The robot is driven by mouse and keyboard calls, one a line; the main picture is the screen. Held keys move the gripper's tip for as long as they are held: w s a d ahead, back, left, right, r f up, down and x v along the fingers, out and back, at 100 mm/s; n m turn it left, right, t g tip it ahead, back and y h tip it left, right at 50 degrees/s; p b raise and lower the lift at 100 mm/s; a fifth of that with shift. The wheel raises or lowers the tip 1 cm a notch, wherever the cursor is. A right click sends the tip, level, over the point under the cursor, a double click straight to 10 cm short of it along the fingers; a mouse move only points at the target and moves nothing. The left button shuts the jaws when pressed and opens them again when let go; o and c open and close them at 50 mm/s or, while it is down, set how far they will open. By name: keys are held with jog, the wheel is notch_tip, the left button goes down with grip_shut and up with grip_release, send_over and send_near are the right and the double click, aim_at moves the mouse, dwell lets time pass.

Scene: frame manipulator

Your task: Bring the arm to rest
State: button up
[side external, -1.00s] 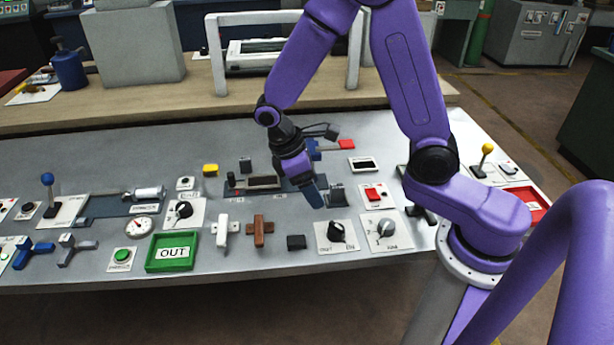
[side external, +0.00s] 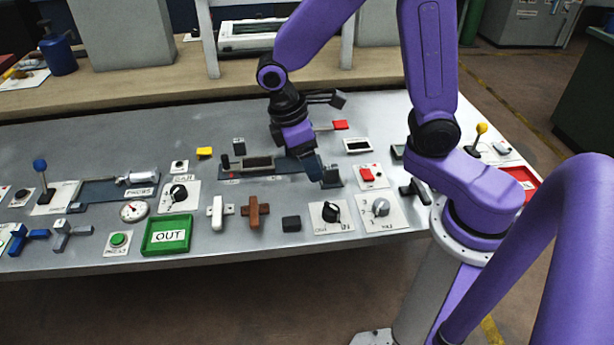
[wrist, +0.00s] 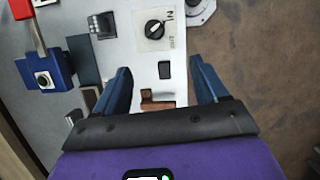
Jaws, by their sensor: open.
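My gripper (side external: 318,172) hangs over the back middle of the grey panel, beside the dark slotted fixture (side external: 258,164). In the wrist view its two blue fingers (wrist: 160,88) are spread apart with nothing between their tips. The brown cross-shaped handle (wrist: 152,104) and a small black block (wrist: 165,70) show below, in the gap between the fingers. The fingertips look close to a small grey block (side external: 331,178) in the side view; I cannot tell whether they touch it.
The panel (side external: 95,150) is crowded with controls. Nearby are a red switch (side external: 367,174), a black knob (side external: 331,212) and a white handle (side external: 217,212). A green tray (side external: 167,235) marked OUT lies at the front left. A wooden bench (side external: 130,98) stands behind.

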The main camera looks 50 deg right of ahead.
jog(key=s+d+r+n+t+y, duration=0.1)
jog(key=s+r, duration=0.1)
jog(key=s, duration=0.6)
jog(key=s+r+n+t+y, duration=0.1)
jog(key=s+r+y, duration=0.1)
jog(key=s, duration=0.6)
jog(key=shift+s+d+r+n, duration=0.15)
jog(key=shift+d+r+n, duration=0.25)
jog(key=shift+r, duration=0.1)
